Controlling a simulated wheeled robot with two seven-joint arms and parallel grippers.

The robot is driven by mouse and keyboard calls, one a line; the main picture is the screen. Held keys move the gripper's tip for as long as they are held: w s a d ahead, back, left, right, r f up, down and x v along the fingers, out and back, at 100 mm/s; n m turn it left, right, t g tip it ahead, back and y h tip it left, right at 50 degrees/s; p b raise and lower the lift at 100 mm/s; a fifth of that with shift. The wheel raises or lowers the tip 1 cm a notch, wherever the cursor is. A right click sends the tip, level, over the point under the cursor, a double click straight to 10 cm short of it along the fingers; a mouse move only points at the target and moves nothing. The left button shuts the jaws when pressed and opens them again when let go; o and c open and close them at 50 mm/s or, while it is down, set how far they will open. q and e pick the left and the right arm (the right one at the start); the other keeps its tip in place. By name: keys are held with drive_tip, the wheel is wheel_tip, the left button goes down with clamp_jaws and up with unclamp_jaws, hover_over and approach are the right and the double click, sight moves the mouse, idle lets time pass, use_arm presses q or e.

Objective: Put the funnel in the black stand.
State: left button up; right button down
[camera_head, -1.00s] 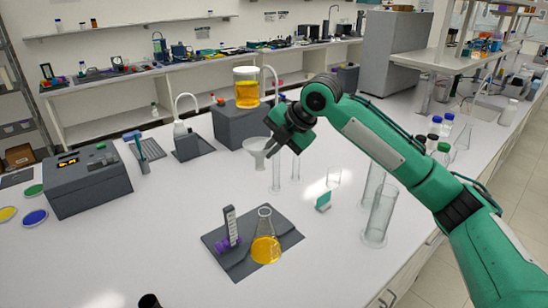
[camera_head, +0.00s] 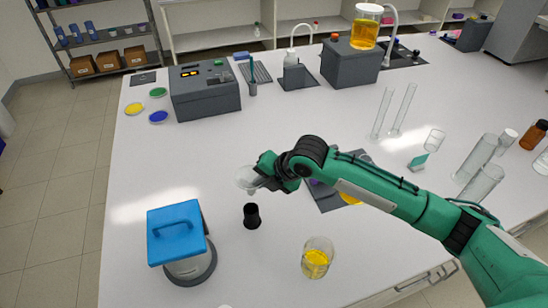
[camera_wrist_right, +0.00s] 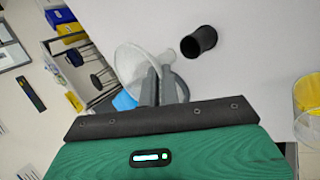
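The funnel (camera_head: 246,178) is whitish and translucent. My right gripper (camera_head: 262,179) is shut on it and holds it in the air above the bench. In the right wrist view the funnel (camera_wrist_right: 130,60) shows at the closed fingers (camera_wrist_right: 160,86), which hide part of it. The black stand (camera_head: 252,216) is a small, dark, hollow cup upright on the white bench. It stands just in front of the funnel in the head view, apart from it. In the right wrist view the stand (camera_wrist_right: 199,42) lies to the right of the funnel. My left gripper is not in view.
A device with a blue lid (camera_head: 177,228) stands left of the stand. A beaker of yellow liquid (camera_head: 317,258) stands to its right. A dark mat (camera_head: 330,199) lies partly under my right arm. The bench left of the funnel is clear.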

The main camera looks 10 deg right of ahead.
drive_tip(key=shift+s+a+f, duration=0.15)
drive_tip(key=shift+s+a, duration=0.05)
drive_tip(key=shift+a, duration=0.05)
drive_tip(key=shift+f, duration=0.15)
drive_tip(key=shift+f+b, duration=2.4)
drive_tip(key=shift+f, duration=0.4)
drive_tip(key=shift+f+b, duration=1.35)
drive_tip(key=shift+f, duration=1.2)
drive_tip(key=c, duration=1.6)
unclamp_jaws()
drive_tip(key=shift+o, duration=0.2)
drive_tip(key=shift+d+r, duration=0.1)
